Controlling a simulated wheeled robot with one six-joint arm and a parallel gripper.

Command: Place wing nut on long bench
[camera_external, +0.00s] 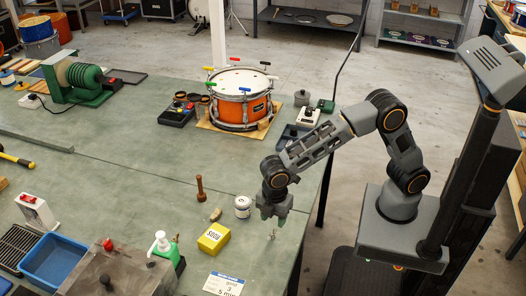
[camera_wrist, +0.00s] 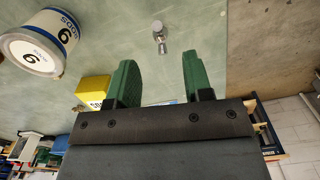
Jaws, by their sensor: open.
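A small silvery metal piece, which looks like the wing nut (camera_external: 272,234), is on the green top of the long bench (camera_external: 130,165), close to the bench's right edge. In the wrist view the metal piece (camera_wrist: 159,38) shows a little beyond my fingertips, roughly in line with the gap between them. My gripper (camera_external: 270,214) hangs pointing down over the right side of the bench. In the wrist view my gripper's two green fingers (camera_wrist: 160,65) are wide apart with nothing between them.
A white labelled can (camera_external: 242,206) stands just left of my gripper. A yellow box (camera_external: 213,238), a wooden peg (camera_external: 201,188) and a card (camera_external: 223,284) are nearby. An orange drum (camera_external: 240,98) sits farther back. The middle of the bench is clear.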

